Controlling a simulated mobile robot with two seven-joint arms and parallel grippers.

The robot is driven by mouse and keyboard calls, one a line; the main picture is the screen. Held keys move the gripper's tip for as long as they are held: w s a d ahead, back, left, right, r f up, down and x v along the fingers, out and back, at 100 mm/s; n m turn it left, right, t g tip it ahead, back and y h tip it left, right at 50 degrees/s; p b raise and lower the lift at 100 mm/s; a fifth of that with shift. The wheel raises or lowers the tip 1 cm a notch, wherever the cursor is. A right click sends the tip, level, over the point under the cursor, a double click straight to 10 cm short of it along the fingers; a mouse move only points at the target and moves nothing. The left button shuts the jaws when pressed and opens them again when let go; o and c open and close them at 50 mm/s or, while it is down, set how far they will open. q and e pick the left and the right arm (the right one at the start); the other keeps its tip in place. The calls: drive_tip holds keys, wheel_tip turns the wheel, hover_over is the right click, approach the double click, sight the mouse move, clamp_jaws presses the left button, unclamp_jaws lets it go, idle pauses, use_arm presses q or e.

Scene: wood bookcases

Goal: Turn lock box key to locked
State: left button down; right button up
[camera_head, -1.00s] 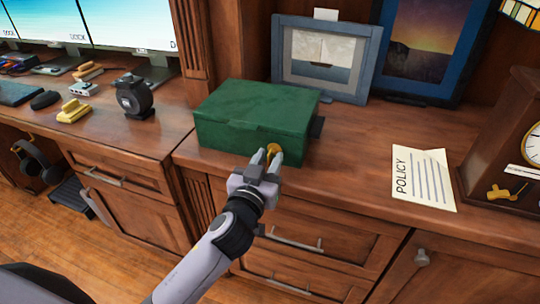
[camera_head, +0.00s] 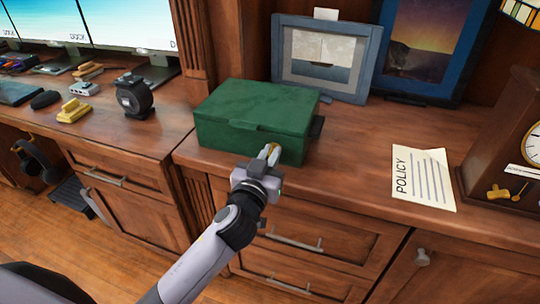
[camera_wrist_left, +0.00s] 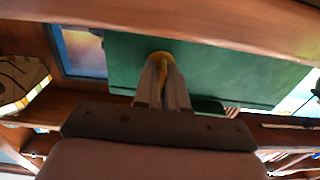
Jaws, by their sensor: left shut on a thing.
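The green lock box (camera_head: 255,112) sits shut on the wooden counter. The brass key (camera_wrist_left: 160,57) is at the box's front face; in the head view my gripper mostly hides it. My left gripper (camera_head: 270,155) is shut on the key, with its fingers at the front of the box. In the left wrist view the gripper (camera_wrist_left: 162,85) reaches the green face (camera_wrist_left: 215,70) with its fingertips at the round brass piece. My right gripper is not in view.
A paper marked POLICY (camera_head: 423,177) lies to the right, near a wooden clock (camera_head: 512,140). A framed boat picture (camera_head: 325,58) stands behind the box. Monitors, a black round device (camera_head: 134,96) and yellow blocks (camera_head: 73,111) are at the left.

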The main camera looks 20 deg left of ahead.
use_arm(q)
drive_tip(key=shift+m, duration=0.3)
drive_tip(key=m+p, duration=0.1)
drive_tip(key=m, duration=0.3)
drive_tip(key=shift+m, duration=0.3)
drive_tip(key=m+p, duration=0.1)
drive_tip(key=m, duration=0.3)
drive_tip(key=shift+d+m, duration=0.15)
drive_tip(key=shift+m, duration=0.15)
drive_tip(key=m, duration=0.3)
drive_tip(key=shift+m+p, duration=0.3)
drive_tip(key=m+p, duration=0.1)
drive_tip(key=m, duration=0.3)
drive_tip(key=shift+f, duration=0.15)
drive_tip(key=shift+m, duration=0.3)
drive_tip(key=c, duration=1.3)
unclamp_jaws()
